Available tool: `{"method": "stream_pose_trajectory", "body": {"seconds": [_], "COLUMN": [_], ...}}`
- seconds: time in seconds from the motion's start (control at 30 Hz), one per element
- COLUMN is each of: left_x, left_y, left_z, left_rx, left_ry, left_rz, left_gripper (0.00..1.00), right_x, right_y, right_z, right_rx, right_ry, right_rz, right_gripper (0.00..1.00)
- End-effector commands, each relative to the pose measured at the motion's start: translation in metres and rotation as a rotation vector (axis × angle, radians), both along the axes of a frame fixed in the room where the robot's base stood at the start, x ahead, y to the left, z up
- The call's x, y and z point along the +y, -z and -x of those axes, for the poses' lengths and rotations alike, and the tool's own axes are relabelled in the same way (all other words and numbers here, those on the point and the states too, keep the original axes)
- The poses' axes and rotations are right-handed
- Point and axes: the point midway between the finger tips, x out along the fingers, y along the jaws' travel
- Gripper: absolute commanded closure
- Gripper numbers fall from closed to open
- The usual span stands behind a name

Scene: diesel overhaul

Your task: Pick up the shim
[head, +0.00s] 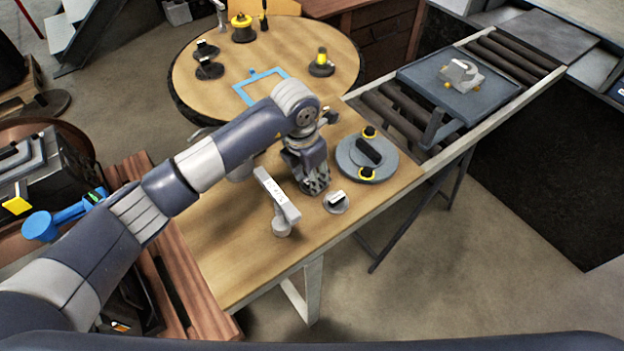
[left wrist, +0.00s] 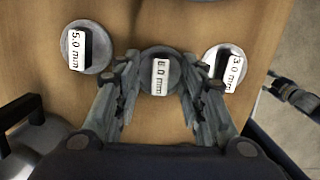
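Three round grey shims with labelled black-and-white grips show in the left wrist view: one marked 5.0 mm (left wrist: 92,62) at left, one in the middle (left wrist: 158,84) whose first digit is unclear, and one marked 3.0 mm (left wrist: 212,55) at right. My left gripper (left wrist: 160,72) is open, its fingers on either side of the middle shim's label, apart from it. In the head view my left gripper (head: 313,188) points down at the table and hides the middle shim. One shim (head: 337,205) lies just right of it. My right gripper is not in view.
A large grey disc (head: 350,172) with a black handle and yellow knobs lies right of the gripper. A roller conveyor with a blue-grey tray (head: 415,72) adjoins the table (head: 235,265), whose front is clear.

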Motion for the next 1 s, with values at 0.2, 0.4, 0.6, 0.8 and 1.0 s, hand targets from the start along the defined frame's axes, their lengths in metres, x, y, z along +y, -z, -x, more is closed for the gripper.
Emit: {"method": "stream_pose_trajectory", "body": {"seconds": [0.2,0.4,0.6,0.8,1.0], "left_x": [0.0,0.0,0.0,0.0,0.0], "left_y": [0.0,-0.001,-0.003,-0.03,-0.071], "left_z": [0.0,0.0,-0.001,-0.002,-0.002], "left_rx": [0.0,-0.001,-0.002,-0.008,-0.007], "left_ry": [0.0,0.0,0.0,0.001,0.0], "left_rz": [0.0,0.001,0.001,0.001,0.002], "left_gripper": [0.99,1.0,1.0,1.0,1.0], "right_x": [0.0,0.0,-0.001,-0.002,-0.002], "right_y": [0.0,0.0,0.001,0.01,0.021], "right_z": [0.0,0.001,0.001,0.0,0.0], "right_rx": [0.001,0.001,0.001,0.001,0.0], "right_ry": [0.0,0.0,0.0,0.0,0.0], "right_rz": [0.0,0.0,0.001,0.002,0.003], "right_gripper": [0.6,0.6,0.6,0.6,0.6]}}
